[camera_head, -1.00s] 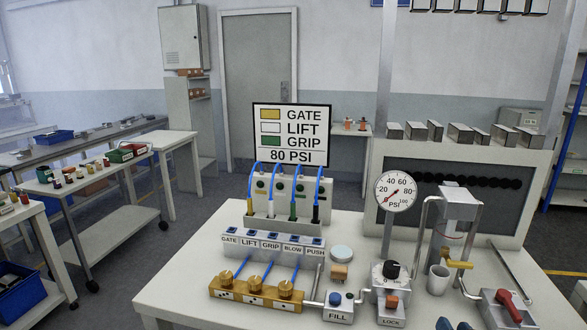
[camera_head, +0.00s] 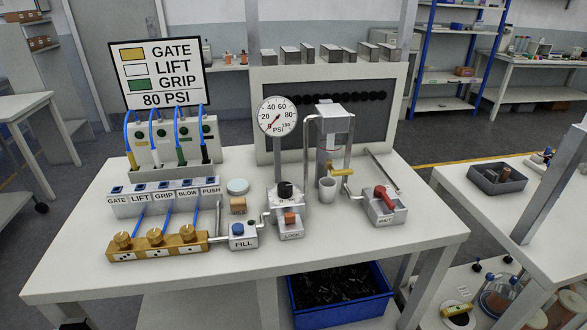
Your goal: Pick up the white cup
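The white cup (camera_head: 327,190) stands upright on the white workbench (camera_head: 90,262), right of the middle. It is under the grey dispenser-like fixture (camera_head: 333,128), just left of a yellow-handled lever (camera_head: 341,172). It looks small, and I cannot tell whether it holds anything. Neither of my grippers shows clearly in the head view. A small dark shape at the bottom left edge is too cut off to identify.
The LOCK block (camera_head: 291,228) and gauge (camera_head: 277,116) stand left of the cup. A blue bin (camera_head: 340,310) sits below the bench. The bench's front right corner is bare.

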